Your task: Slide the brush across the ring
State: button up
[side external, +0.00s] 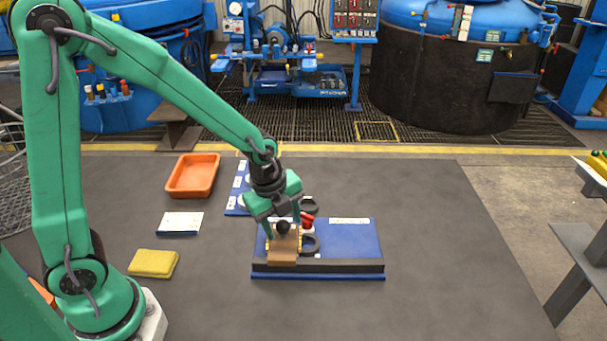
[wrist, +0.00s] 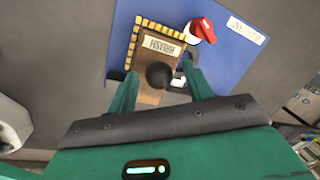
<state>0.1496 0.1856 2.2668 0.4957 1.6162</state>
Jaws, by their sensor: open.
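The brush (side external: 284,257) is a brown block with yellow bristles along its edges and a round black knob on top. It sits at the left of the blue board (side external: 350,238); the wrist view shows the brush (wrist: 150,94) with a printed label. A black ring (side external: 312,245) lies on the board just right of the brush, partly hidden by it.
A red knob (side external: 307,221) stands close to my gripper's right; it also shows in the wrist view (wrist: 203,29). A dark bar (side external: 330,266) runs along the board's front. An orange tray (side external: 193,176), a white-topped block (side external: 180,223) and a yellow sponge (side external: 153,263) lie left.

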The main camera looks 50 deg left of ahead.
aim_at(277, 239)
jog(key=shift+r, duration=0.1)
notch_tip(277, 239, up, 8)
jog(key=s, duration=0.1)
jog(key=shift+s+f, duration=0.25)
dwell(0.3)
jog(key=shift+a, duration=0.15)
jog(key=s+a+r+n+t, duration=0.1)
jog(key=s+r+n, duration=0.3)
jog(key=n, duration=0.6)
jog(key=s+a+r+n+t, duration=0.2)
jog(key=s+a+r+n, duration=0.2)
jog(key=s+n, duration=0.4)
jog(key=shift+s+r+n, duration=0.3)
jog(key=shift+r+n, duration=0.4)
jog(key=shift+n, duration=0.4)
